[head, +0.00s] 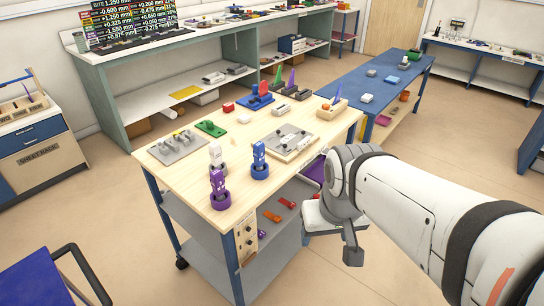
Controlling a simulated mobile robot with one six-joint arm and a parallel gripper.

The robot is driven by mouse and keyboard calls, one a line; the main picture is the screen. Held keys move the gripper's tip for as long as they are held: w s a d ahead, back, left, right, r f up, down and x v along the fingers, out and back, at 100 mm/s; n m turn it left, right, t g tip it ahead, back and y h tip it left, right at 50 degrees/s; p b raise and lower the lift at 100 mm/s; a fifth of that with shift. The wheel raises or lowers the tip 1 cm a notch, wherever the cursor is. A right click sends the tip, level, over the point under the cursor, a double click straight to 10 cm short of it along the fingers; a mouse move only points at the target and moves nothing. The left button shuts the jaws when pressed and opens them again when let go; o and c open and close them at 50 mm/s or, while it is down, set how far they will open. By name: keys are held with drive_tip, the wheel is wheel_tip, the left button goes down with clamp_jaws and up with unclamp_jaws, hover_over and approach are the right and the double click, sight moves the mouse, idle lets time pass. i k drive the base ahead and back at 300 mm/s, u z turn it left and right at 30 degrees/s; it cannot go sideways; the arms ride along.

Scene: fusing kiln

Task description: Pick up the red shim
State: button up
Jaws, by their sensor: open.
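I cannot tell for sure which piece is the red shim. A small red block (228,106) lies at the back left part of the wooden table top (180,185). Another red piece (263,89) stands on a blue base behind it. Orange-red pieces (285,201) lie on the table's lower shelf. My gripper (350,250) hangs in front of the table's right side, apart from all of these. It is open, and nothing shows in it; its fingers are partly hidden by my wrist.
Purple (218,190) and blue (259,162) upright pieces stand near the table's front corner. Grey fixtures (178,147) and a grey plate (289,142) lie behind. Floor at right is clear.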

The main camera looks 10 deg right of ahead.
sight(291, 205)
drive_tip(key=u, duration=3.7)
drive_tip(key=k, duration=2.4)
drive_tip(key=z, duration=1.6)
drive_tip(key=i, duration=0.9)
drive_tip(key=z, duration=0.05)
